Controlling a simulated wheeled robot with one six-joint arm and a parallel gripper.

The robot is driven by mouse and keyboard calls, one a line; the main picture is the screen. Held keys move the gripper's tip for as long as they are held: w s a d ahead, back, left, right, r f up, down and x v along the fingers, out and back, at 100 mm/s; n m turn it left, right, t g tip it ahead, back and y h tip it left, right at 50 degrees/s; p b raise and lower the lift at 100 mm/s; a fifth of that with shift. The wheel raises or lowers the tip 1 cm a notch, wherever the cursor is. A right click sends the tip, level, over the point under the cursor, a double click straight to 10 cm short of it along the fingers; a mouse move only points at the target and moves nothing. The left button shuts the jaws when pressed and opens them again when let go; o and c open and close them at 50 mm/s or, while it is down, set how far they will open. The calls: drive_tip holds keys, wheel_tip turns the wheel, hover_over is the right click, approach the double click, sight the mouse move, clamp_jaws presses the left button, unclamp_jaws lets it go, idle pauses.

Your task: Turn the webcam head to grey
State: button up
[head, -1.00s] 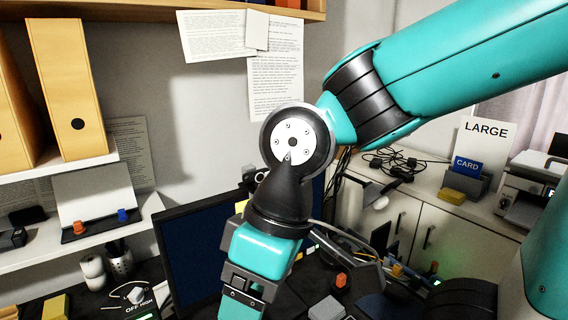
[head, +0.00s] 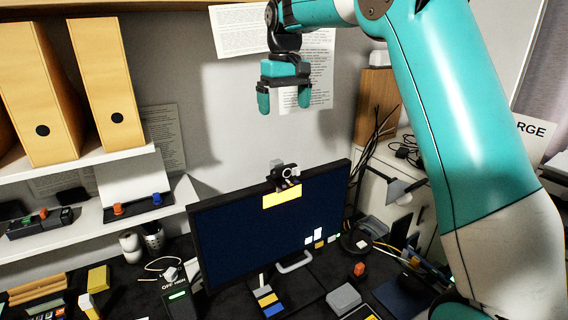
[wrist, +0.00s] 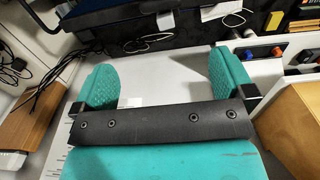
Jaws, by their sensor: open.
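The webcam (head: 287,174) sits on the top edge of the monitor (head: 265,230), with a round lens on its dark head. A small grey piece (head: 276,163) shows behind its top. A yellow note (head: 282,196) is on the screen just below it. I cannot tell which colour the head points to. My gripper (head: 284,98) hangs above the webcam, fingers down, open and empty, well clear of it. The wrist view shows both teal fingers (wrist: 162,80) spread, with nothing between them. I cannot make out the webcam there.
Yellow binders (head: 105,85) stand on the left shelf (head: 125,157). Papers (head: 238,30) hang on the wall behind my gripper. A desk lamp (head: 398,190) is right of the monitor. A striped card (head: 268,300) and small items crowd the desk. The air between gripper and webcam is clear.

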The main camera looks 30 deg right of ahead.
sight(284, 165)
wheel_tip(284, 165, down, 17)
drive_tip(key=p, duration=0.4)
drive_tip(key=c, duration=0.7)
drive_tip(key=m+b, duration=0.1)
drive_tip(key=m, duration=0.3)
drive_tip(key=shift+m, duration=0.3)
drive_tip(key=shift+c, duration=0.2)
drive_tip(key=shift+r, duration=0.1)
drive_tip(key=o, duration=0.7)
drive_tip(key=shift+o, duration=0.2)
